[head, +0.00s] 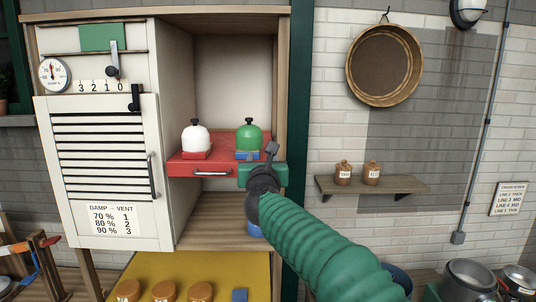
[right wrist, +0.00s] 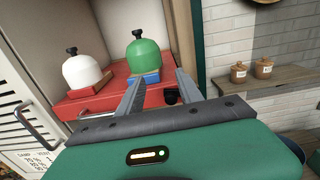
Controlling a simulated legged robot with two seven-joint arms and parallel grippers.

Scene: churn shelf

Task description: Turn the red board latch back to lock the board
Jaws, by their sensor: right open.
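The red board (head: 220,158) lies in the cabinet, with a metal handle (head: 210,173) on its front. It also shows in the right wrist view (right wrist: 113,92). A small dark knob (right wrist: 172,97), possibly the board latch, shows at the board's right front, between my fingers in the picture; its turned position is unclear. In the head view my gripper hides that corner. My right gripper (head: 262,153) is open in front of the board's right end. Its two fingers (right wrist: 160,76) point toward the board, with nothing held. My left gripper is out of view.
A white dome (head: 196,138) on a red base and a green dome (head: 249,138) on a blue base stand on the board. The louvred door (head: 105,150) stands left. A wall shelf (head: 400,185) with two jars is at right. Below is a yellow surface (head: 190,268).

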